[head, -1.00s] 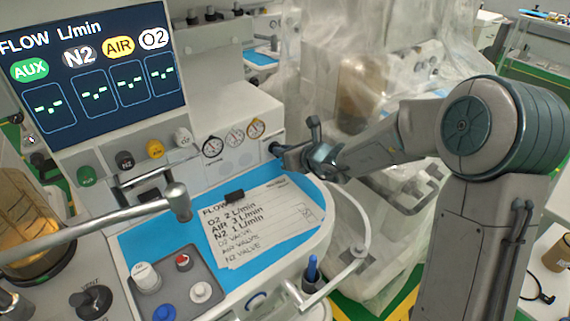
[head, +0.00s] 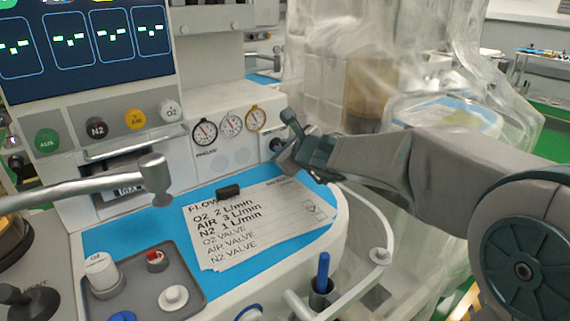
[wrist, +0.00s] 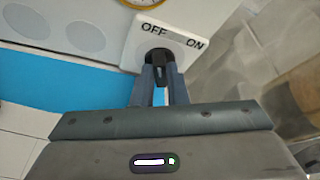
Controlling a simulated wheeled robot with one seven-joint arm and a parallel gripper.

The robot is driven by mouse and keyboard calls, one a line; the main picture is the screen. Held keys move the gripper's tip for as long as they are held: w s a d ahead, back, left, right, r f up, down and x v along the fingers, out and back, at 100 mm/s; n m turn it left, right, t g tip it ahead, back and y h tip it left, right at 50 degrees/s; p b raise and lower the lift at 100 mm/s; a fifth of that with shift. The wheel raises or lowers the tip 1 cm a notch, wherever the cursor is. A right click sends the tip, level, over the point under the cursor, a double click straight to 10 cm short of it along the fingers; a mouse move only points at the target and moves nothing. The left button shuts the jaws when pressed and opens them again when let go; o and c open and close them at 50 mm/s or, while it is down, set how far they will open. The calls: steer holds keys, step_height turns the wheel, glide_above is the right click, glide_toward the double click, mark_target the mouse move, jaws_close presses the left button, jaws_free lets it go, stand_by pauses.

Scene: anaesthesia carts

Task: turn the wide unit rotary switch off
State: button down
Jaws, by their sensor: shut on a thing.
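The rotary switch (wrist: 159,56) is a black knob on a white plate (wrist: 185,36) marked OFF on the left and ON on the right, seen in the wrist view. My gripper (wrist: 161,78) has its two fingers on either side of the knob and is shut on it. The knob's pointer is partly hidden between the fingers, so its exact setting is hard to read. In the head view my gripper (head: 290,150) reaches the side of the white unit, right of the gauges, and mostly hides the switch.
Paper notes (head: 250,222) lie on the blue worktop (head: 120,236). Three gauges (head: 231,125) sit left of my gripper. A curved white rail (head: 372,225) and a cup with a blue pen (head: 322,273) stand in front. Plastic-draped equipment (head: 350,50) is behind.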

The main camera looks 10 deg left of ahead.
steer(key=shift+f+n+t+b, duration=0.1)
steer(key=shift+n+t+b, duration=0.4)
steer(key=shift+b, duration=0.95)
steer(key=c, duration=1.4)
jaws_free()
steer(key=shift+c, duration=0.2)
steer(key=shift+s, duration=0.1)
steer(key=p+v, duration=0.1)
steer(key=v, duration=0.3)
steer(key=p+v, duration=0.2)
steer(key=v, duration=0.2)
steer(key=p+v, duration=0.1)
steer(key=v, duration=0.3)
steer(key=shift+d+r, duration=0.1)
steer(key=shift+r, duration=0.35)
steer(key=shift+s+d+p, duration=0.3)
steer(key=shift+s+d, duration=0.1)
steer(key=shift+s, duration=0.2)
steer(key=shift+r, duration=0.15)
